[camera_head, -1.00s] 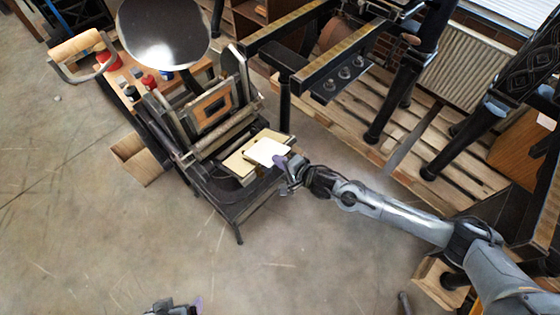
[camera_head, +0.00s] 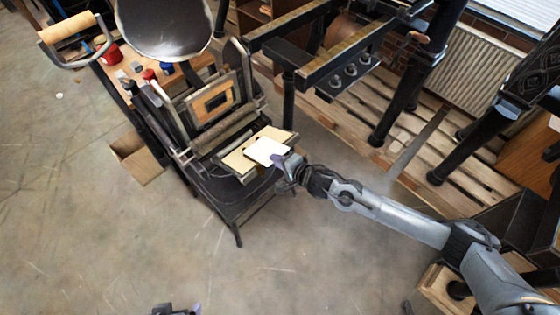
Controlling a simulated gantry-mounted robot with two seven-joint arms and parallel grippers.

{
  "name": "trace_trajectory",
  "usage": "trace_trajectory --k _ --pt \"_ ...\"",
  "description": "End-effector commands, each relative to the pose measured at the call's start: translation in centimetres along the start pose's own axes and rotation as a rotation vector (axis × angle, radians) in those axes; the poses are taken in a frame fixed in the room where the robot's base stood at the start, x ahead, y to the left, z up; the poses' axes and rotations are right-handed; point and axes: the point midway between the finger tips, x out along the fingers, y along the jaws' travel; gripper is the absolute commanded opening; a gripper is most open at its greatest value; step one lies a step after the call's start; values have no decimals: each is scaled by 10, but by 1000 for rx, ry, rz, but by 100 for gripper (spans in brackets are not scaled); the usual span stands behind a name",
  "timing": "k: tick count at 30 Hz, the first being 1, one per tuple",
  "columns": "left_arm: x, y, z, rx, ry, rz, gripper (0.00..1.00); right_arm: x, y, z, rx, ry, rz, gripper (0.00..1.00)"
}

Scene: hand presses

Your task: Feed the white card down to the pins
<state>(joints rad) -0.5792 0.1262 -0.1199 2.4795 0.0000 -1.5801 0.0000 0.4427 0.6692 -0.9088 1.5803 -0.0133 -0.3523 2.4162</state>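The white card (camera_head: 266,150) lies over the cream-coloured bed (camera_head: 238,162) of the small hand press (camera_head: 215,130). My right gripper (camera_head: 281,163) is at the card's lower right edge, with its fingertips meeting the card there. It appears closed on that edge, though the fingers are small in the picture. The pins are too small to make out. My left gripper (camera_head: 178,309) shows only in part at the bottom edge, away from the press, and its fingers cannot be read.
A round dark disc (camera_head: 165,25) rises at the press's back. A side table (camera_head: 135,75) with coloured ink tins stands left of it. A wooden box (camera_head: 137,158) sits on the floor at left. Larger black press frames (camera_head: 330,50) stand at right. The floor in front is clear.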

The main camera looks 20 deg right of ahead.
Motion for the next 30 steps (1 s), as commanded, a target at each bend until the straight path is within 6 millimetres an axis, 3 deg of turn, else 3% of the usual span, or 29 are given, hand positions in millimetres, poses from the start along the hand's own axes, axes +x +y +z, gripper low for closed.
trace_trajectory --k 1,10,16,30 --pt "1 0 0 -1 0 1 96 2 11 0 -1 3 21 0" --pt "1 3 0 -11 2 8 96 2 15 0 -3 3 29 0" --pt "1 3 0 -11 2 9 96 2 15 0 -2 2 27 31" --pt "1 0 1 1 0 -1 96 2 8 0 -1 2 14 32"
